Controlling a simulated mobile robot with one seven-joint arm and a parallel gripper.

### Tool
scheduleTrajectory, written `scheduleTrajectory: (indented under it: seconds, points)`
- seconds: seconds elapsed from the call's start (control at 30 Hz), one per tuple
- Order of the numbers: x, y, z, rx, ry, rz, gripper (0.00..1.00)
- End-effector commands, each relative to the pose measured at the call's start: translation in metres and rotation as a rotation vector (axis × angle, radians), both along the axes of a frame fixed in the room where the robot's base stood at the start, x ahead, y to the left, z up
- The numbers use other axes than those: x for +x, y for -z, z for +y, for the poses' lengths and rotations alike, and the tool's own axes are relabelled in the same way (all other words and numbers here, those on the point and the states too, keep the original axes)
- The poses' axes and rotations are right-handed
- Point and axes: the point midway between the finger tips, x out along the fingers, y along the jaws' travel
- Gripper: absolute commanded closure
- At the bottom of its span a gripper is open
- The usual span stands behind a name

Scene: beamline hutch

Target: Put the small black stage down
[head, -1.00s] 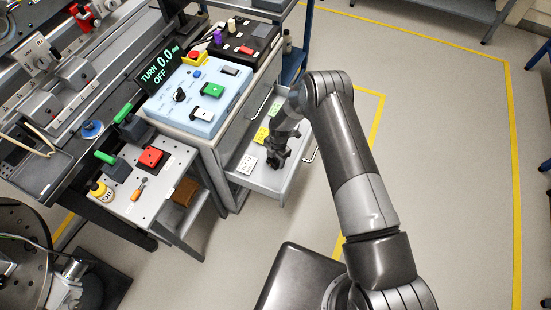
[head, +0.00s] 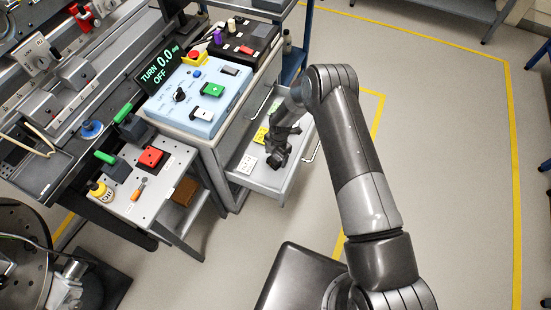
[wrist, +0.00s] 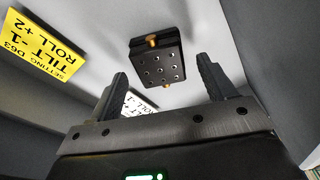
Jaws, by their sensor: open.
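The small black stage (wrist: 157,60) shows in the wrist view as a dark square block with a grid of holes and brass-coloured knobs on two opposite sides. It lies on the light floor of the open drawer (head: 268,185). My gripper (wrist: 162,72) is open, with one finger to the left and one to the right, both nearer the camera than most of the stage. Clear gaps show between the fingers and the stage. In the head view my gripper (head: 278,150) is over the drawer, and I cannot make out the stage apart from it.
A yellow card (wrist: 45,42) reading TILT -1, ROLL +2 lies left of the stage. A white card (wrist: 138,104) is partly behind the left finger. Drawer walls stand close around my gripper. A blue control box (head: 200,95) sits on the cabinet above. Floor at right is clear.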

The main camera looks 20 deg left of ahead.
Motion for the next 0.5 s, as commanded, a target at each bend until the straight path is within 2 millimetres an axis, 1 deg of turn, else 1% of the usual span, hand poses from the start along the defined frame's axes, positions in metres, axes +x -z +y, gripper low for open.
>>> scheduleTrajectory:
  seconds: [0.03,0.1,0.3,0.4,0.5]
  points:
    - [0.002,-0.011,0.0,0.001,0.001,-0.002,0.24]
    - [0.004,-0.026,-0.001,0.002,0.002,-0.002,0.24]
    - [0.008,-0.065,-0.003,0.002,0.001,-0.002,0.24]
    - [0.01,-0.08,-0.004,0.0,0.001,-0.001,0.24]
    - [0.01,-0.09,-0.004,0.001,0.001,0.0,0.24]
